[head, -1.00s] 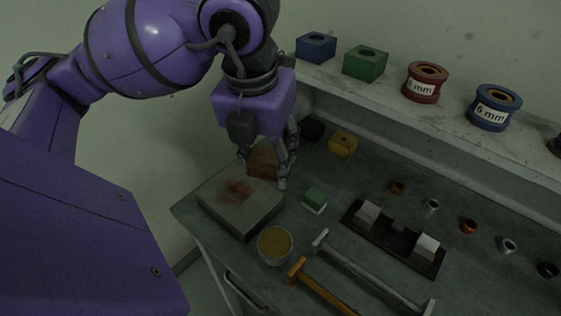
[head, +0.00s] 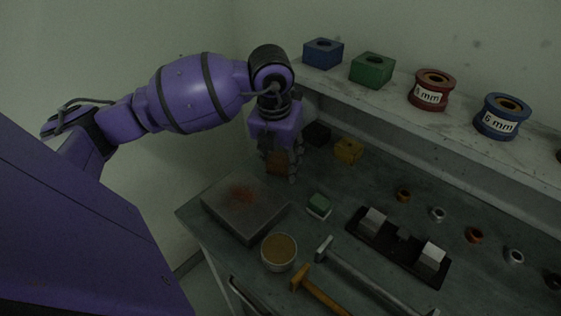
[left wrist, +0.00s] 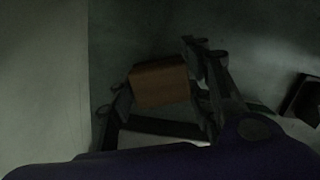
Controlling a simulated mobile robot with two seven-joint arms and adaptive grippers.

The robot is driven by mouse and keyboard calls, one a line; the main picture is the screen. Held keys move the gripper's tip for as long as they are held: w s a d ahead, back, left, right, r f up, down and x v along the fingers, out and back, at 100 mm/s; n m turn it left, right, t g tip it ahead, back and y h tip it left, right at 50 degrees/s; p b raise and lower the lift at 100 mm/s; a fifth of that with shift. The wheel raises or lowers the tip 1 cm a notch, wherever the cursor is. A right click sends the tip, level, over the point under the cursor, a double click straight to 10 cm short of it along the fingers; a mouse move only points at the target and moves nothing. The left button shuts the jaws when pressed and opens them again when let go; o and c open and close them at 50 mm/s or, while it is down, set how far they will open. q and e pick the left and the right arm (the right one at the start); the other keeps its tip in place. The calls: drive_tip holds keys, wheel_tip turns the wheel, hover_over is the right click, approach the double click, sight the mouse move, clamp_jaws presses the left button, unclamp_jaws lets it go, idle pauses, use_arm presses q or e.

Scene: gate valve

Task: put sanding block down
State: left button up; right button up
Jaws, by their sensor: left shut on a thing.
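My left gripper (head: 281,172) points down over the back left of the workbench, behind the stained metal plate (head: 225,216). It is shut on a brown block, the sanding block (head: 277,162), which shows between its fingers. In the left wrist view the sanding block (left wrist: 160,84) sits between the two dark fingers of the left gripper (left wrist: 165,88). I cannot tell whether its underside touches the bench. My right gripper is in neither view.
A yellow block (head: 348,151) and a black block (head: 317,134) stand right of the gripper. A raised shelf (head: 440,122) carries blocks and spools.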

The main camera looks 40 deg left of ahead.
use_arm(q)
drive_tip(key=shift+f, duration=0.4)
drive_tip(key=shift+f, duration=0.35)
drive_tip(key=shift+s+f+b, duration=0.3)
drive_tip(key=shift+f+b, duration=0.05)
drive_tip(key=o, duration=1.2)
drive_tip(key=shift+c, duration=0.2)
drive_tip(key=o, duration=0.4)
drive_tip(key=shift+w+f, duration=0.2)
drive_tip(key=shift+s+r, duration=0.1)
drive_tip(key=shift+r, duration=0.1)
